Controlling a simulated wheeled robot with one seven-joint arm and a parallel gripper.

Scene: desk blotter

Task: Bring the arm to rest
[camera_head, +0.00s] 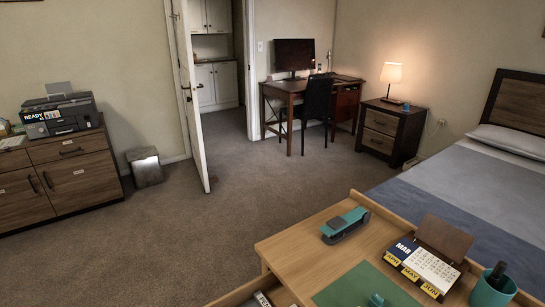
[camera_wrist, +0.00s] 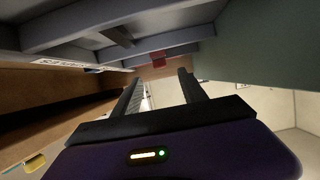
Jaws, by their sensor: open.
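My gripper (camera_wrist: 160,78) shows in the wrist view, its two dark fingers apart with nothing visible held between them. Grey slatted surfaces (camera_wrist: 120,30) lie above and beyond the fingers, and I cannot tell how close they are or what they belong to. A brown wooden panel (camera_wrist: 50,92) is on the left and a dark green-grey surface (camera_wrist: 265,40) on the upper right. My arm and gripper do not show in the head view.
A wooden desk (camera_head: 300,245) in front bears a green blotter (camera_head: 345,290), a teal stapler (camera_head: 345,225), a calendar (camera_head: 432,268) and a pen cup (camera_head: 490,292). A bed (camera_head: 470,185) stands behind it. Carpeted floor (camera_head: 220,225) is clear to the left.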

